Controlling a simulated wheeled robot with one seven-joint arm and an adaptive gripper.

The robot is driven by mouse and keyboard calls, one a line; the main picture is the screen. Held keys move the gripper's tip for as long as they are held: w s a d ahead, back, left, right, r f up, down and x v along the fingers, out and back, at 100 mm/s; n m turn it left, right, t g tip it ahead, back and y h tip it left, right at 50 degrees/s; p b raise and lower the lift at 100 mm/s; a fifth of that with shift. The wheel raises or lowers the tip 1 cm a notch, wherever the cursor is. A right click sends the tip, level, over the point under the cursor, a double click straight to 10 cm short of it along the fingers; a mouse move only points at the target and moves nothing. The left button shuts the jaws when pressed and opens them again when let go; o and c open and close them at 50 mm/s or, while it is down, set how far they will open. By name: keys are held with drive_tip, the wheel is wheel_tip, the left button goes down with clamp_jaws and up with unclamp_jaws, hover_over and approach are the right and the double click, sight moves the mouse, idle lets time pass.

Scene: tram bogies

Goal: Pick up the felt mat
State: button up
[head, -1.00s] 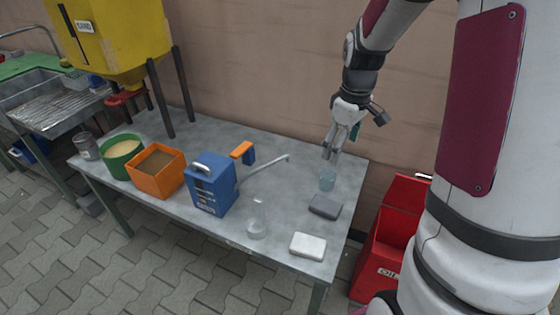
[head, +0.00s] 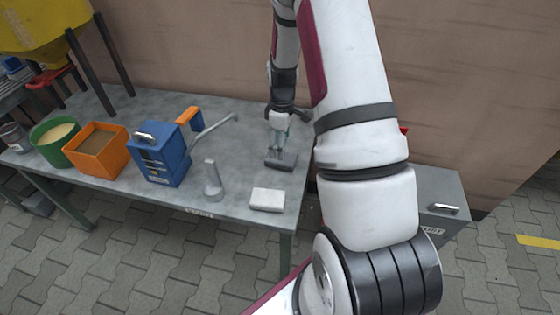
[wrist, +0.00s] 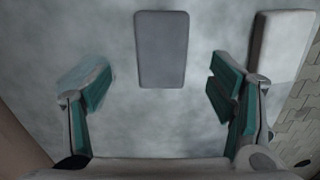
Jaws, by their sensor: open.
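The felt mat, which I take to be the dark grey flat pad (head: 281,164), lies on the metal table (head: 235,190) near its right end. In the wrist view the grey pad (wrist: 162,50) lies flat, ahead of the space between my fingers. My gripper (head: 279,150) is over the pad's far side in the head view, pointing down. In the wrist view my gripper (wrist: 155,85) has its fingers wide apart with nothing between them.
A white block (head: 267,199) lies near the front edge; it also shows in the wrist view (wrist: 281,42), right of the pad. A clear flask (head: 212,182), blue box (head: 160,158), orange bin (head: 98,152) and green tub (head: 55,139) stand to the left. A wall is behind.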

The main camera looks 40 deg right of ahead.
sight(289, 163)
drive_tip(key=shift+a+f+b, duration=0.15)
drive_tip(key=shift+f+b, duration=0.25)
drive_tip(key=shift+f, duration=2.4)
drive_tip(key=c, duration=1.1)
